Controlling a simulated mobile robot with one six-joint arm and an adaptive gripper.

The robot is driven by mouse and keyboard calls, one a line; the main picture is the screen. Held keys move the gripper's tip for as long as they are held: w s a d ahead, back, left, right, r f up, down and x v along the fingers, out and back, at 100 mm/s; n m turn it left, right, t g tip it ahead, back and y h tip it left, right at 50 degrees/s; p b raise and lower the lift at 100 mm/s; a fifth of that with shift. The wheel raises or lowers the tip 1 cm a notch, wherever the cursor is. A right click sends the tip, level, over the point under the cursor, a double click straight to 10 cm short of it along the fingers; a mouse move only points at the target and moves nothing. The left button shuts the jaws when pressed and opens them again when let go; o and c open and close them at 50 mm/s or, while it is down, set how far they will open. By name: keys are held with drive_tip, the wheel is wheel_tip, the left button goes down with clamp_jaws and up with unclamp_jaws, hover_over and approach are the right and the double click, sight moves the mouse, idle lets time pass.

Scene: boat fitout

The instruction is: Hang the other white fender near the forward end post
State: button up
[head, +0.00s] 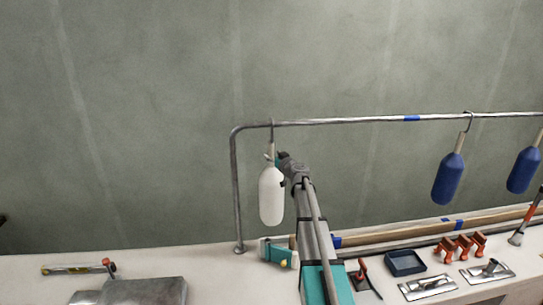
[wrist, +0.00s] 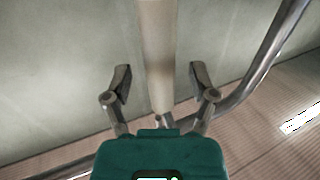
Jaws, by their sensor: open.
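One white fender (head: 271,196) hangs upright by a hook from the rail (head: 330,122), close to the left end post (head: 236,190), in the head view. My gripper (head: 275,160) is at the fender's neck, just under the rail. In the wrist view my gripper (wrist: 160,82) has its two fingers spread, one on each side of a pale neck (wrist: 158,45), with gaps on both sides. The bent metal rail (wrist: 262,75) runs to the right there. No second white fender shows in these frames.
Two blue fenders (head: 448,178) (head: 523,170) hang farther right on the rail. Blue tape (head: 411,118) marks the rail between them and the white one.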

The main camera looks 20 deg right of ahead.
drive_tip(key=s+d, duration=0.1)
drive_tip(key=s, duration=0.9)
drive_tip(key=shift+s, duration=0.25)
drive_tip(key=s+a+f+n+g+y+b, duration=0.1)
drive_tip(key=s+a+f+g+y, duration=0.2)
drive_tip(key=a, duration=0.5)
drive_tip(key=s+a+f+n+g, duration=0.1)
drive_tip(key=s+a+f+g, duration=0.3)
drive_tip(key=a, duration=0.4)
drive_tip(key=s+a+f+n+g+y+b, duration=0.1)
drive_tip(key=s+a+f+g+y, duration=0.15)
drive_tip(key=a+f, duration=0.4)
drive_tip(key=s+a+f+m+g+h, duration=0.2)
drive_tip(key=s+a+f+g+h, duration=0.1)
drive_tip(key=s, duration=0.7)
drive_tip(key=s+a+f+m+g+h+b, duration=0.1)
drive_tip(key=s+a+f+m+g+h, duration=0.1)
drive_tip(key=s, duration=0.8)
wheel_tip(320, 180, down, 4)
drive_tip(key=a+g+h, duration=0.1)
drive_tip(key=g+h, duration=0.1)
drive_tip(key=g, duration=0.1)
drive_tip(key=shift+s+a+r+h, duration=0.15)
drive_tip(key=shift+r+h, duration=0.1)
drive_tip(key=shift+h, duration=0.1)
